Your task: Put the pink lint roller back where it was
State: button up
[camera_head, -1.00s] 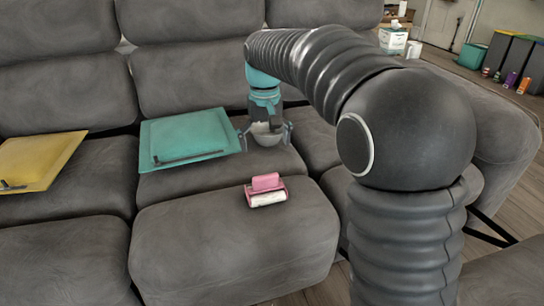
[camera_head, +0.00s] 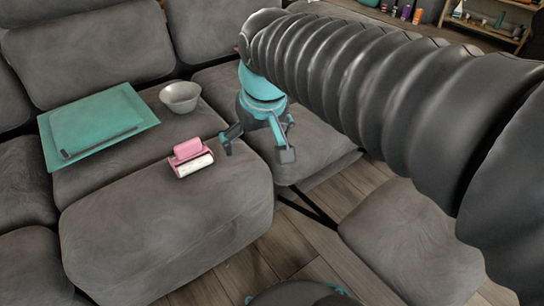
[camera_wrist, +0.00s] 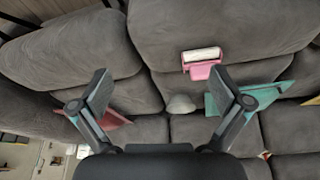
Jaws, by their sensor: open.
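The pink lint roller (camera_head: 188,150) with a white roll lies on the front seat cushion of the grey sofa, near its back edge. It also shows in the wrist view (camera_wrist: 202,70), above and to the right of the space between my fingers. My gripper (camera_head: 257,148) is open and empty, to the right of the roller in the head view and apart from it. Its two spread fingers also show in the wrist view (camera_wrist: 160,90). The roller is fully visible in the head view.
A grey bowl (camera_head: 180,97) and a flat teal cushion-like piece (camera_head: 75,127) with a dark bar lie behind the roller on the sofa. A reddish piece (camera_wrist: 113,120) shows behind a finger in the wrist view. Wooden floor (camera_head: 262,245) lies right of the front cushion.

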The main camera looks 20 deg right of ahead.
jog(key=s+d+f+m+t, duration=0.1)
jog(key=s+d+f, duration=0.2)
jog(key=s+f, duration=0.2)
jog(key=shift+s+t, duration=0.4)
jog(key=shift+s, duration=1.4)
